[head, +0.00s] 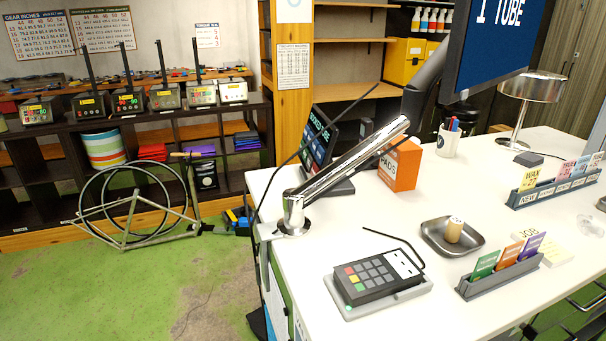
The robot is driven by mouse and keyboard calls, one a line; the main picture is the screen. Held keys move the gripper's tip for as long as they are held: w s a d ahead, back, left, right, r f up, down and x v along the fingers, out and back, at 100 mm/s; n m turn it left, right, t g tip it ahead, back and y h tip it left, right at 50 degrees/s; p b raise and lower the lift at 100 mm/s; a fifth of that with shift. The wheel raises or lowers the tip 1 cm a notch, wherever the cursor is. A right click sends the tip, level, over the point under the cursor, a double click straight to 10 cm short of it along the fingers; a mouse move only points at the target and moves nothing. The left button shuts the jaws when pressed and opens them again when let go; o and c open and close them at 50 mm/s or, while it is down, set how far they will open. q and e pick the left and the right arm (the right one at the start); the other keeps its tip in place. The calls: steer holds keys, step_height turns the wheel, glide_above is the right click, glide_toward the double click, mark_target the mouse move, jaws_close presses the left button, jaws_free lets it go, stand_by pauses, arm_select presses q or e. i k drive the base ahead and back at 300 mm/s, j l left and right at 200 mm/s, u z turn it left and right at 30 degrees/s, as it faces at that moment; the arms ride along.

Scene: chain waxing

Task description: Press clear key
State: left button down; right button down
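A dark keypad terminal (392,288) lies on a light grey base plate (405,296) near the front left of the white table (455,320). It has several grey keys (371,269) and a column of coloured keys at its left: a red key (349,270), a yellow key (353,279) and a green key (358,288). A white panel with small dark marks (403,263) is at its right end. The key labels are too small to read, so I cannot tell which is clear. Neither of my grippers shows.
A chrome monitor arm (345,170) and a tilted touch screen (317,140) stand behind the keypad. An orange box (402,165), a grey dish (432,239) with a wooden piece and card holders (490,284) stand to the right. A black cable (399,238) lies behind the keypad.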

mark_target(316, 169)
steer(key=i+j+z, duration=0.15)
steer(key=j, duration=0.3)
steer(key=i+j+z, duration=0.1)
steer(key=j, duration=0.3)
steer(key=i+j+z, duration=0.15)
steer(key=j, duration=0.3)
steer(key=i+j+z, duration=0.1)
steer(key=j, duration=0.2)
steer(key=i+j, duration=0.15)
steer(key=j, duration=0.15)
steer(key=i+j+z, duration=0.15)
steer(key=j, duration=0.15)
